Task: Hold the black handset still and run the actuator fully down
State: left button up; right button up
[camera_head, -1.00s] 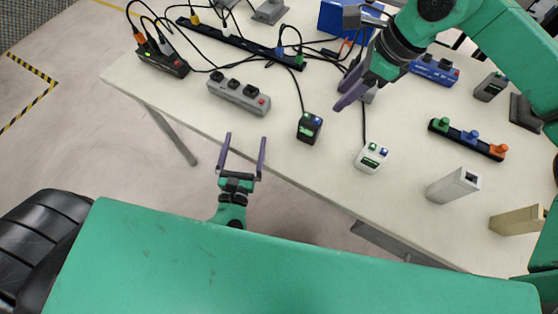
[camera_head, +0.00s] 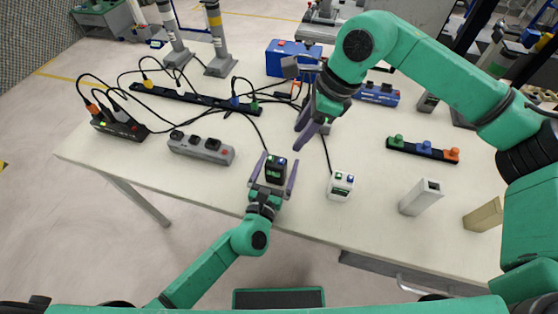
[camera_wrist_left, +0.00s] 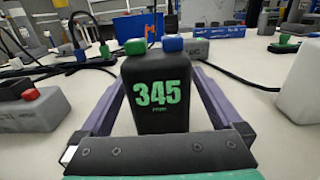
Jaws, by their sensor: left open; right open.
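The black handset (camera_head: 275,170) stands on the table near its front edge, with a green and a blue button on top and a cable behind. In the left wrist view the handset (camera_wrist_left: 155,95) shows a green display reading 345. My left gripper (camera_head: 274,170) is open, its purple fingers on either side of the handset; I cannot tell whether they touch it. My right gripper (camera_head: 306,133) is open above the table, behind and to the right of the handset. Two grey actuator columns (camera_head: 175,45) (camera_head: 219,45) stand at the back left; I cannot tell which belongs to the handset.
A white handset (camera_head: 341,186) stands right of the black one. A grey power strip (camera_head: 201,149) lies to the left. A black strip with coloured knobs (camera_head: 422,149), a white block (camera_head: 420,197) and a tan block (camera_head: 483,215) are to the right. Cables cross the table behind.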

pick_arm(q)
jog(key=shift+w+d, duration=0.2)
jog(key=shift+w, duration=0.35)
jog(key=c, duration=1.5)
jog(key=shift+c, duration=0.2)
pick_arm(e)
grip_shut()
